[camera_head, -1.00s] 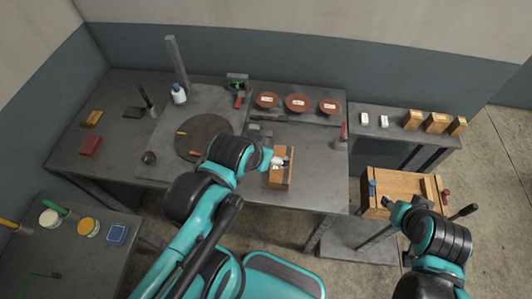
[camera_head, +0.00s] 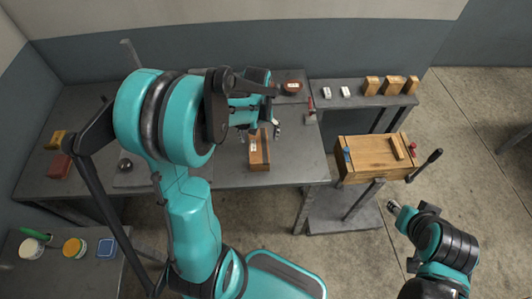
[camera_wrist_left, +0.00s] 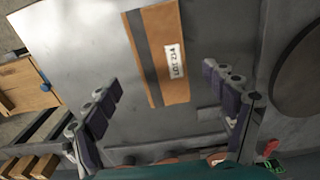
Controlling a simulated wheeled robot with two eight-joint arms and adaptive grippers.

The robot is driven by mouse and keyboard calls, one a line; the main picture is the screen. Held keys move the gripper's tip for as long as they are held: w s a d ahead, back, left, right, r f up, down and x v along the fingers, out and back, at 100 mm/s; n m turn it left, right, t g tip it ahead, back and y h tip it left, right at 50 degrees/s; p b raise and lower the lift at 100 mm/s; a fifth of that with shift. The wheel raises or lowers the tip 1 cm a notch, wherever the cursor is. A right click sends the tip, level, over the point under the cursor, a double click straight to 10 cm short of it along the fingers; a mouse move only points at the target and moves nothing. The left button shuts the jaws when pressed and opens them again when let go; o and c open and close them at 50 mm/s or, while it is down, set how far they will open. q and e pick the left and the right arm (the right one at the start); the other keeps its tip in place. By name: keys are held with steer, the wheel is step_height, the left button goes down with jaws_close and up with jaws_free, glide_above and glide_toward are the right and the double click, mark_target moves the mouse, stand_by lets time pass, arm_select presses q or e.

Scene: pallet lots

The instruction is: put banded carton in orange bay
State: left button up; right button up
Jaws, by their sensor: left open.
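The banded carton (camera_head: 259,157), a brown box with a dark band along it, lies on the grey bench near its front edge. In the left wrist view the carton (camera_wrist_left: 172,30) shows its white printed label, between and beyond my fingers. My left gripper (camera_head: 264,128) is open and empty, above the far end of the carton. The left wrist view shows its fingers (camera_wrist_left: 160,82) spread wide and apart from the carton. My right gripper (camera_head: 393,207) hangs beyond the bench's right side; its jaws are too small to read. I cannot make out an orange bay.
Wooden blocks (camera_head: 391,86) and small white items sit on the back-right shelf. A red-brown dish (camera_head: 292,87) is at the bench's back. My left arm hides much of the bench's left half.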

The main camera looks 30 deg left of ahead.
mark_target(259, 145)
arm_select(q)
step_height(259, 145, down, 8)
steer(key=b, duration=0.3)
steer(key=shift+a+f, duration=0.1)
steer(key=c, duration=1.5)
